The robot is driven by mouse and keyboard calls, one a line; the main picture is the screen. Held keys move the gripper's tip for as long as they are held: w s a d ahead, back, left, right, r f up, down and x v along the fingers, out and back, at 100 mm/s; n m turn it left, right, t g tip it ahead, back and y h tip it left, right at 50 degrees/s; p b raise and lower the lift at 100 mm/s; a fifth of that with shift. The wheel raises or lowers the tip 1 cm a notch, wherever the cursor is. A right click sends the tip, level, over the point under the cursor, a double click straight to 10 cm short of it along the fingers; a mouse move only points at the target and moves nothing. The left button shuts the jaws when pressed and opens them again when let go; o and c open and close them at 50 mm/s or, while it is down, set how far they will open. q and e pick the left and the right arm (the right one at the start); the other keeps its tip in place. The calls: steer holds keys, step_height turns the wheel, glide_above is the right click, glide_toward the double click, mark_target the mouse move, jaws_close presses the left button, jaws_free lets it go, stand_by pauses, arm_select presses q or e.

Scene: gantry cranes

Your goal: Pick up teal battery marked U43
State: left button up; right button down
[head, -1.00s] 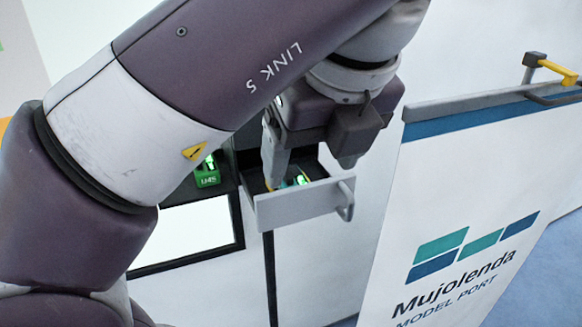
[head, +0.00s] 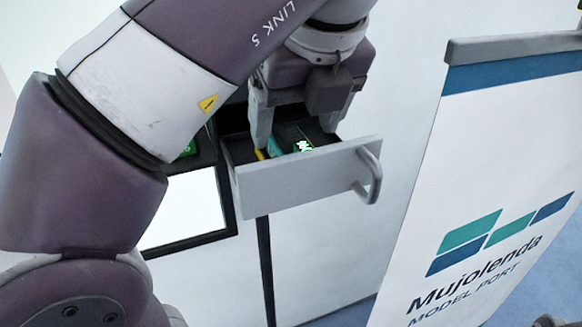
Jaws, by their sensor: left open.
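A teal battery (head: 277,147) lies in the open grey drawer (head: 295,184), partly hidden by the drawer front and my left gripper. Its marking cannot be read. My left gripper (head: 294,138) is open and points down over the drawer, its fingers spread on either side of the teal battery's area. Whether the fingertips reach beside the battery cannot be told. My right gripper is not in view.
A green item (head: 188,149) shows behind my arm. A white Mujolenda banner (head: 490,190) stands at right.

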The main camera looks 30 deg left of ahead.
arm_select(q)
steer(key=shift+x, duration=1)
steer(key=shift+s, duration=0.25)
steer(key=shift+w, duration=0.1)
steer(key=c, duration=1.3)
